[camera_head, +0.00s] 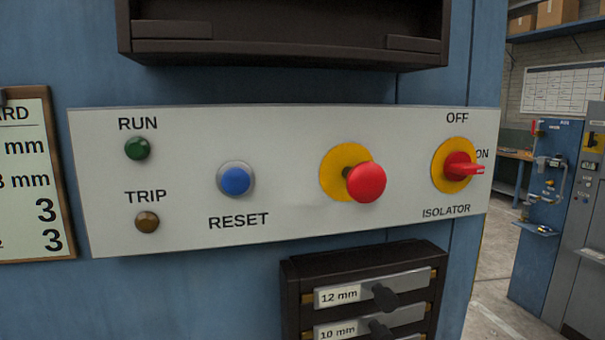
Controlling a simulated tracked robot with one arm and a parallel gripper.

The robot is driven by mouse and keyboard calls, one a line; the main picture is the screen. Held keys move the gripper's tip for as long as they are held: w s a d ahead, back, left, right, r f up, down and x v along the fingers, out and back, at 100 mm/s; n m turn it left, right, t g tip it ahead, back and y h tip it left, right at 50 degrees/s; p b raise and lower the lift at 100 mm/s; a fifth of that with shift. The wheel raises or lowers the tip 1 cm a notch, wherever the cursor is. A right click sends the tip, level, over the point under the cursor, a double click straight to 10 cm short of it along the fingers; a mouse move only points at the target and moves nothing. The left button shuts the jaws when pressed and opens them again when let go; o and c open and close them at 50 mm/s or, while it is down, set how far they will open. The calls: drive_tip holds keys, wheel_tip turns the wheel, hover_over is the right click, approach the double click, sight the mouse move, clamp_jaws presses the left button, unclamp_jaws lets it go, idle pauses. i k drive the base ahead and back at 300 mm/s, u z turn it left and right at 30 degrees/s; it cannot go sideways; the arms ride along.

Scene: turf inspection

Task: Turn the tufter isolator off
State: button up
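The isolator (459,167) is a red rotary handle on a yellow round plate, at the right end of a pale control panel (290,220). Its red handle points right, toward the ON label, which it partly sits beside. The OFF label is above it and the ISOLATOR label below. My gripper is not in view.
Left of the isolator, a red mushroom button (366,182) stands out from the panel. A blue RESET button (236,181), a green RUN lamp (137,149) and a brown TRIP lamp (147,222) are further left. A dark drawer rack (424,256) juts out below; a dark shelf (285,50) overhangs above.

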sight(459, 165)
drive_tip(key=k, duration=0.5)
drive_tip(key=z, duration=1.4)
drive_tip(key=i, duration=1)
drive_tip(key=u, duration=1.85)
